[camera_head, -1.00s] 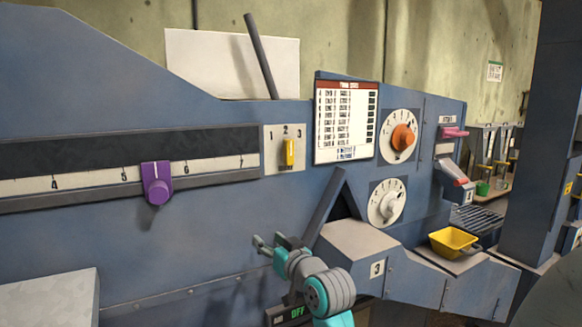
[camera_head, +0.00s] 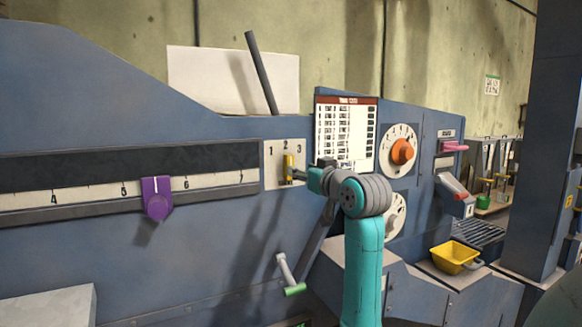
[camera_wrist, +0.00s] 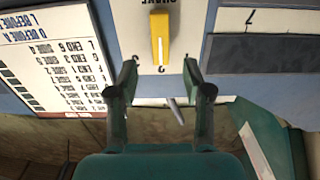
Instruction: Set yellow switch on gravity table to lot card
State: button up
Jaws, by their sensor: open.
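The yellow switch (camera_head: 289,166) sits on a pale plate marked 1, 2, 3 on the blue machine. In the wrist view the yellow switch (camera_wrist: 159,38) is upside down and its end points at a digit that looks like 2. My gripper (camera_head: 298,176) is right at the switch in the head view. In the wrist view my gripper (camera_wrist: 160,75) is open, its fingers spread to either side of the switch's line, with the switch just beyond the tips. The printed card with a red header (camera_head: 345,135) is right of the switch; its small text is hard to read.
A purple slider knob (camera_head: 157,198) is on the scale at left. An orange dial (camera_head: 402,151) and a white dial (camera_head: 396,215), partly behind my arm, are at right. A green-tipped lever (camera_head: 289,272) is below. A yellow tray (camera_head: 454,257) sits at lower right.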

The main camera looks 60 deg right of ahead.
jog(key=x, duration=0.7)
jog(key=shift+w, duration=0.2)
grip_shut()
